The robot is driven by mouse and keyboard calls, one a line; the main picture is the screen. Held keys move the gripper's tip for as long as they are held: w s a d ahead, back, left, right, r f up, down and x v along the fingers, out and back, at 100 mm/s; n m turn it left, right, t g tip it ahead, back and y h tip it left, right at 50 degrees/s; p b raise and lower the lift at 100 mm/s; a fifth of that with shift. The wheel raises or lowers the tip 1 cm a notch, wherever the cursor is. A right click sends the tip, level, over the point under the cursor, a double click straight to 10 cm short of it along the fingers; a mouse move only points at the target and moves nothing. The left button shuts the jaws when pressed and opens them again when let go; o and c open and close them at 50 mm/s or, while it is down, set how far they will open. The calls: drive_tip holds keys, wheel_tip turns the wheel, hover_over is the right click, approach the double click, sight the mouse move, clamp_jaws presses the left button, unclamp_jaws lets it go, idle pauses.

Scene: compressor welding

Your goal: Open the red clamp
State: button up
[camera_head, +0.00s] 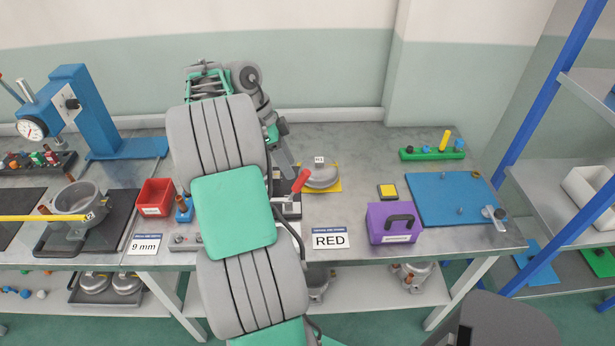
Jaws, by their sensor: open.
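The red clamp has a red handle (301,180) that stands up at a tilt, above a metal base partly hidden behind my arm. It stands on the metal workbench behind the white RED sign (329,239). My gripper (291,175) points down from the far side of my arm, just to the left of the handle. Its jaws are open, but they are small and partly hidden here. I cannot tell whether they touch the handle or stand apart from it.
A grey round compressor part (321,178) on a yellow plate is just right of the clamp. A purple box (394,223) stands further right, before a blue board (455,198). A red bin (156,197) is left of my arm.

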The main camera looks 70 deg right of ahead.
drive_tip(key=s+m, duration=0.1)
drive_tip(key=s+d+f+m, duration=0.1)
drive_tip(key=shift+s+d+f+y, duration=0.15)
drive_tip(key=shift+s+d+y, duration=0.1)
drive_tip(key=shift+s+y, duration=0.05)
drive_tip(key=b+x, duration=0.3)
drive_tip(key=x, duration=0.4)
drive_tip(key=shift+c, duration=0.3)
drive_tip(key=shift+s, duration=0.1)
clamp_jaws()
drive_tip(key=shift+a, duration=0.15)
idle(0.4)
